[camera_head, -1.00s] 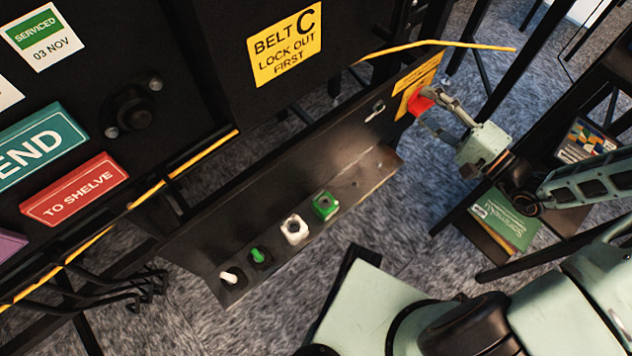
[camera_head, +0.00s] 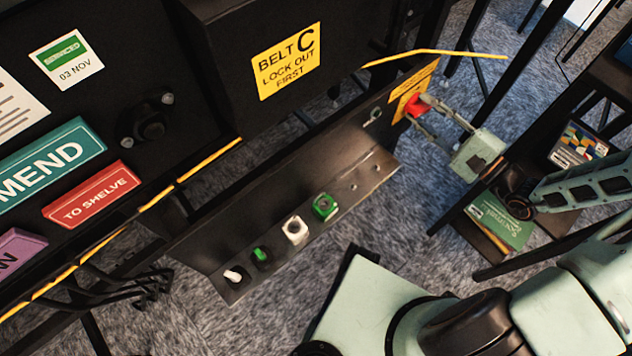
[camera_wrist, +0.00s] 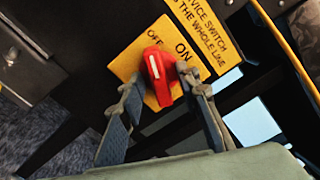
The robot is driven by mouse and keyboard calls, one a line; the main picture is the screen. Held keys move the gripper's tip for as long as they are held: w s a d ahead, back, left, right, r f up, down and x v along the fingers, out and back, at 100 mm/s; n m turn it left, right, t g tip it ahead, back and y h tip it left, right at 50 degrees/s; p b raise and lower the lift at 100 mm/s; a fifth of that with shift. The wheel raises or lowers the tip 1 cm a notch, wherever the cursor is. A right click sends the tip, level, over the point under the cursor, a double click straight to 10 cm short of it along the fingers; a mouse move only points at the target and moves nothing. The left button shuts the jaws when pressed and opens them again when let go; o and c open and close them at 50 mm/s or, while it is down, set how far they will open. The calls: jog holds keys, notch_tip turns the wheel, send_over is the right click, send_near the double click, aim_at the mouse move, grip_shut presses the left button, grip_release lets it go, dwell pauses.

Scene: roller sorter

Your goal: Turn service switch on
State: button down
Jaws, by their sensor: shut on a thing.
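The red switch knob (camera_wrist: 160,78) sits on a yellow plate (camera_wrist: 128,66) marked OFF and ON, under the words "SERVICE SWITCH". In the wrist view, the white line on the knob is nearer OFF than ON. My gripper (camera_wrist: 159,86) has one finger on each side of the knob and is shut on it. In the head view, the red knob (camera_head: 416,104) is at the right end of the black panel, partly covered by my gripper (camera_head: 420,114).
A sloped black ledge (camera_head: 335,222) carries a green button (camera_head: 325,206), a white one (camera_head: 295,230) and small switches. A yellow "BELT C" sign (camera_head: 287,62) is above. A dark shelf with a green book (camera_head: 500,220) stands close to my arm.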

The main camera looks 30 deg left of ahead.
jog(key=m, duration=0.1)
jog(key=m+p, duration=0.1)
jog(key=a+m+p, duration=0.1)
jog(key=m, duration=0.1)
jog(key=shift+w+r, duration=0.1)
jog(key=shift+r, duration=0.25)
jog(key=m+p, duration=0.1)
jog(key=m, duration=0.2)
jog(key=shift+p, duration=0.35)
jog(key=m+p, duration=0.1)
jog(key=m, duration=0.3)
jog(key=shift+p, duration=0.35)
jog(key=m+p, duration=0.1)
jog(key=m, duration=0.2)
jog(key=shift+f, duration=0.1)
jog(key=c, duration=2)
grip_release()
jog(key=shift+o, duration=0.6)
jog(key=shift+w+a+f, duration=0.1)
jog(key=shift+a, duration=0.15)
